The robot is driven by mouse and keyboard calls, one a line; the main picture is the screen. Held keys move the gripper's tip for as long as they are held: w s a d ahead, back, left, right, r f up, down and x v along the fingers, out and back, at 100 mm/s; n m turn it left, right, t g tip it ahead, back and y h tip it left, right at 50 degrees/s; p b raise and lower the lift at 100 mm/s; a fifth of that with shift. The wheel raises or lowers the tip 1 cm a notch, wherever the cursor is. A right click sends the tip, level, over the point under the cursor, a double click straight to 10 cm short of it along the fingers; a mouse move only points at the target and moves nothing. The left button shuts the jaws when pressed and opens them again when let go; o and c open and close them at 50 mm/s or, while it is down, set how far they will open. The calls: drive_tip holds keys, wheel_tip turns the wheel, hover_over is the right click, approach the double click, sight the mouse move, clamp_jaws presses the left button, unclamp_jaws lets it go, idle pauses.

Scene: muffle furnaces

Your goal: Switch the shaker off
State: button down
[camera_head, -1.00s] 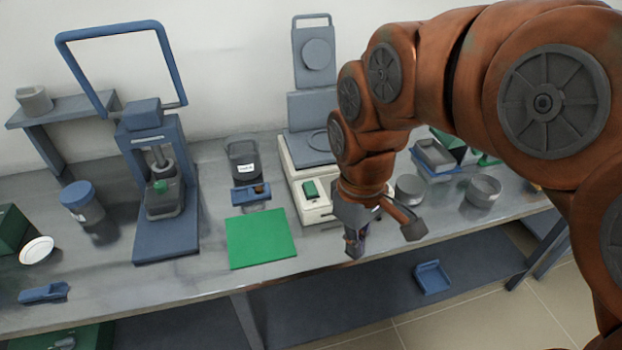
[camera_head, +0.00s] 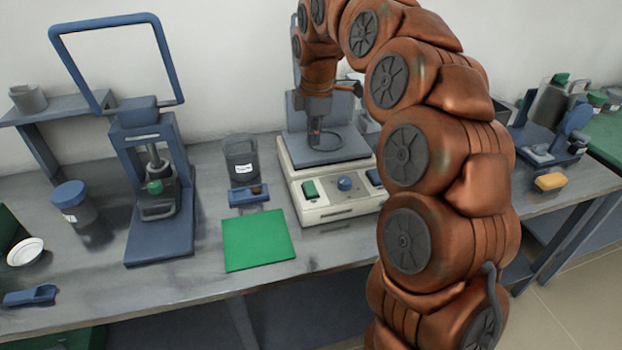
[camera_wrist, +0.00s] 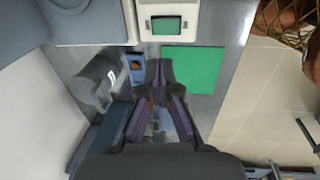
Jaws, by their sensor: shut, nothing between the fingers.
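The shaker (camera_head: 335,208) is a cream-white box with a grey plate (camera_head: 300,152) on top. Its front has a green rocker switch (camera_head: 309,189) at left, a blue knob (camera_head: 344,183) in the middle and a blue part (camera_head: 374,177) at right, partly behind my arm. I cannot tell the switch's position. In the wrist view the green switch (camera_wrist: 167,25) shows at the top. My gripper (camera_head: 315,138) is shut and empty, over the grey plate and behind the switch. In the wrist view my gripper (camera_wrist: 160,70) points toward the bench.
A green mat (camera_head: 258,240) lies left of the shaker's front. A labelled dark container (camera_head: 241,160) and a small blue tray (camera_head: 249,195) stand behind it. A blue press (camera_head: 160,240) stands further left. A yellow block (camera_head: 550,181) lies at the right.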

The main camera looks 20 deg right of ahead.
sight(311, 184)
drive_tip(key=shift+w+f, duration=0.1)
drive_tip(key=shift+w, duration=0.05)
drive_tip(key=f+p, duration=0.1)
drive_tip(key=f, duration=0.3)
drive_tip(key=w+f+p, duration=0.1)
drive_tip(key=f, duration=0.4)
drive_tip(key=w+f+p, duration=0.1)
drive_tip(key=f, duration=0.3)
drive_tip(key=shift+f, duration=0.4)
drive_tip(key=shift+f, duration=0.1)
drive_tip(key=shift+f+g, duration=0.15)
drive_tip(key=shift+g, duration=0.15)
drive_tip(key=shift+s, duration=0.15)
drive_tip(key=shift+s+d+r, duration=0.1)
drive_tip(key=shift+s+r, duration=0.15)
drive_tip(key=shift+s, duration=0.3)
idle(0.3)
